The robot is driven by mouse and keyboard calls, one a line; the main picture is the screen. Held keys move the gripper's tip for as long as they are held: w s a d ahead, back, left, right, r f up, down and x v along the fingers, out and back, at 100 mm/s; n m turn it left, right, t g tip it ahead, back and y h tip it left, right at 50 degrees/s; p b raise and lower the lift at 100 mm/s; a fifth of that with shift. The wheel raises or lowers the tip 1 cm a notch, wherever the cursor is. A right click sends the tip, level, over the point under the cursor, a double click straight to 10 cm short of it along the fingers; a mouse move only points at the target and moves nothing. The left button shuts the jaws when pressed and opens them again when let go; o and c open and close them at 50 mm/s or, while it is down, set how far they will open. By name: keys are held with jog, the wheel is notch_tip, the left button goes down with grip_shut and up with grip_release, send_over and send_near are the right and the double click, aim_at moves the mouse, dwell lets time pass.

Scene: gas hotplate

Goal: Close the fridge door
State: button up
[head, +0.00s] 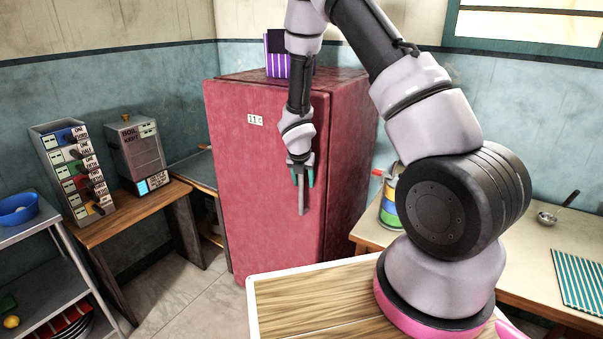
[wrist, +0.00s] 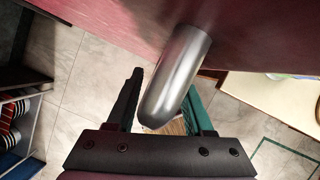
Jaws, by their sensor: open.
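The red fridge (head: 350,130) stands against the back corner. Its front door (head: 250,190) looks shut or nearly shut, and I cannot tell whether a small gap remains. A grey metal bar handle (head: 302,198) runs upright near the door's right edge. My gripper (head: 302,178) points down at the upper part of the handle. In the wrist view the rounded handle end (wrist: 172,80) lies between the two spread fingers of my gripper (wrist: 166,105), with space beside it. The fingers are open and do not visibly clamp it.
A purple striped box (head: 277,62) sits on the fridge. A wooden table (head: 135,215) with grey machines stands to the left. A counter (head: 530,250) with a can (head: 390,205) is at right. A wooden worktop (head: 310,305) lies in front. Floor (head: 185,285) shows at left.

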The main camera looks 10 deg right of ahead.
jog(key=v, duration=1)
jog(key=shift+r, duration=0.25)
jog(key=shift+a, duration=0.1)
jog(key=s+d+r+m, duration=0.4)
jog(key=r+m, duration=0.5)
jog(key=r, duration=0.1)
jog(key=s+d+r+m, duration=0.4)
jog(key=r+m, duration=0.4)
jog(key=r, duration=0.2)
jog(key=s+a+r+m+t+y, duration=0.1)
jog(key=s+r+m+y, duration=0.1)
jog(key=s+r+m, duration=0.3)
jog(key=s+a+r+m+t+y, duration=0.1)
jog(key=s+r+m, duration=0.5)
jog(key=s+m, duration=0.6)
jog(key=shift+s+m+t+y, duration=0.35)
jog(key=shift+m+t+y, duration=0.15)
